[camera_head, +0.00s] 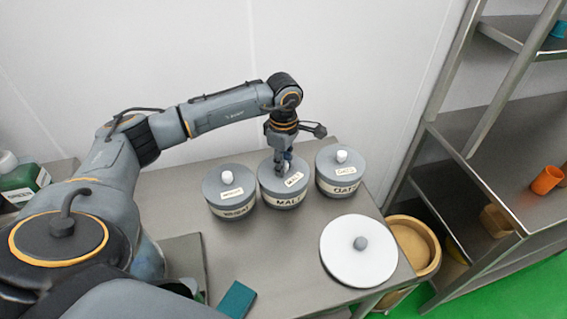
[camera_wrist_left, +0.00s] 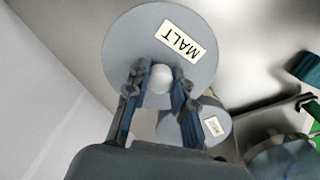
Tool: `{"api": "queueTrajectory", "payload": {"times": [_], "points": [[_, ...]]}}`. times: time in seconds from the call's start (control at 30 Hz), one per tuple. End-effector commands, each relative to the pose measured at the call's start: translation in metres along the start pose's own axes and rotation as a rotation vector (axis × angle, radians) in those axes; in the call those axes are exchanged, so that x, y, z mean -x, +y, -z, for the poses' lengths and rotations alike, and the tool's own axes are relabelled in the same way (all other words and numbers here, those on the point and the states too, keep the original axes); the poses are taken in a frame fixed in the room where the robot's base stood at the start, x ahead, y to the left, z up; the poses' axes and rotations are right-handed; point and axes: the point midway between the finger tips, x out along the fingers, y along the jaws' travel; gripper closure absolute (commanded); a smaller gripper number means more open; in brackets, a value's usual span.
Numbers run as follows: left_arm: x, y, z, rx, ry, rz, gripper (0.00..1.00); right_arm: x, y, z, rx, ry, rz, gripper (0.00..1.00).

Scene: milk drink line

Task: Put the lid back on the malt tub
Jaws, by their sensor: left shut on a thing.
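The malt tub (camera_head: 283,200) stands on the steel table between two similar tubs. Its grey lid (camera_head: 272,181), labelled MALT, sits over the tub's top in the head view; I cannot tell whether it is fully seated. The lid also fills much of the left wrist view (camera_wrist_left: 140,38), with its label facing me. My left gripper (camera_head: 283,165) reaches down from above and is shut on the lid's pale round knob (camera_wrist_left: 160,80), one finger on each side. The tub body is hidden under the lid in the wrist view. My right gripper is not in view.
Grey lidded tubs stand close on the left (camera_head: 230,193) and right (camera_head: 341,172) of the malt tub. A white round lid with a grey knob (camera_head: 345,262) lies at the table's right front. A tan bin (camera_head: 428,262) and a steel shelf stand right of the table (camera_head: 255,262).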

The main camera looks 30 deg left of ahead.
Motion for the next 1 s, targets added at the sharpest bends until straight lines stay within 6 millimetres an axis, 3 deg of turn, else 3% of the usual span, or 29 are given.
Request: {"api": "queueTrajectory", "payload": {"times": [0.9, 0.93, 1.0], "points": [[0.0, 0.0003, 0.0, 0.0, 0.0, -0.001, 1.0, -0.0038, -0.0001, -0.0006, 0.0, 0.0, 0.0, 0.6], [0.0, 0.0003, 0.0001, 0.0, 0.0, -0.001, 0.72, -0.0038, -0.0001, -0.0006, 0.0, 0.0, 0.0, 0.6], [0.0, 0.0003, 0.0001, 0.0, 0.0, -0.001, 0.58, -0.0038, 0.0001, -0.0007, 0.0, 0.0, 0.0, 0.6]]}}
